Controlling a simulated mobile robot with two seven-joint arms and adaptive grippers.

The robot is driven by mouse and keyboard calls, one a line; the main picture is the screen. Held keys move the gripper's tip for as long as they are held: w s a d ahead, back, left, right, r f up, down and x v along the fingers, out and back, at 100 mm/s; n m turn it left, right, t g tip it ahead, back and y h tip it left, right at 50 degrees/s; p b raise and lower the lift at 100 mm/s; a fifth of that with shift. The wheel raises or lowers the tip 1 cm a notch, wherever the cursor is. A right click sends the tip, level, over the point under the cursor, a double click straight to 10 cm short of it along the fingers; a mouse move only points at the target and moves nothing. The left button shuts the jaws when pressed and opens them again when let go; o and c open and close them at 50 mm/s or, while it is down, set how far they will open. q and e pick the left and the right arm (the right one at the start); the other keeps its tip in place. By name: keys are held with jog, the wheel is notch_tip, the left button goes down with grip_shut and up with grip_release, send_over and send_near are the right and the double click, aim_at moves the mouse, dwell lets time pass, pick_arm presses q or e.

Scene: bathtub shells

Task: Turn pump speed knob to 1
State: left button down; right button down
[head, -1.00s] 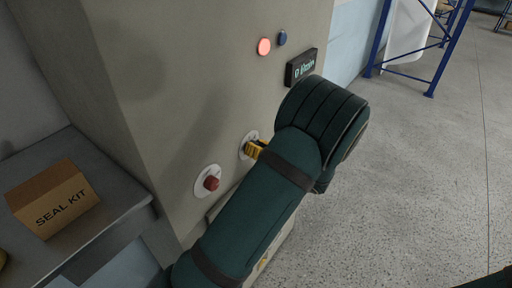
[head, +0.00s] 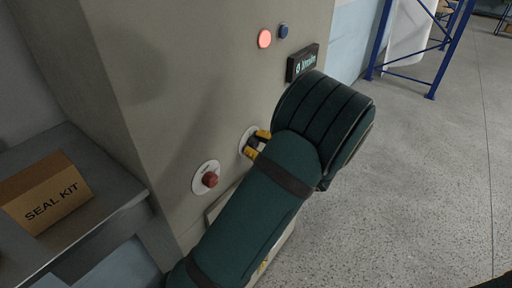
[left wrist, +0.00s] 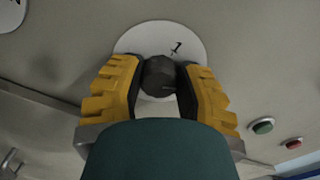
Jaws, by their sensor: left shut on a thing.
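The dark round knob (left wrist: 160,74) stands on a white dial plate (left wrist: 135,40) in the left wrist view. A mark that looks like a 1 is on the plate above and slightly right of the knob. My left gripper (left wrist: 161,84) is shut on the knob, one yellow finger on each side. In the head view, its yellow fingers (head: 257,144) meet the white dial plate (head: 244,142) on the grey cabinet; my green-sleeved arm hides part of it. The knob's pointer cannot be made out clearly. My right gripper is not in view.
A red knob (head: 210,180) on a white plate sits lower left on the cabinet. A seal kit box (head: 47,193) stands on a shelf at left. Open floor lies right.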

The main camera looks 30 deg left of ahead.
pick_arm(q)
jog(key=n+b, duration=0.2)
jog(key=n, duration=0.2)
jog(key=shift+f+n+b, duration=0.1)
jog(key=shift+n+b, duration=0.2)
jog(key=shift+b, duration=0.1)
jog(key=n+b, duration=0.3)
jog(key=n, duration=0.1)
jog(key=shift+f+n, duration=0.1)
jog(key=shift+n, duration=0.2)
jog(key=shift+s+n+b, duration=0.1)
jog(key=shift+n+b, duration=1.8)
jog(key=shift+n, duration=0.2)
jog(key=c, duration=0.6)
grip_release()
jog(key=shift+o, duration=0.2)
jog(key=s+d, duration=0.1)
jog(key=d, duration=1.1)
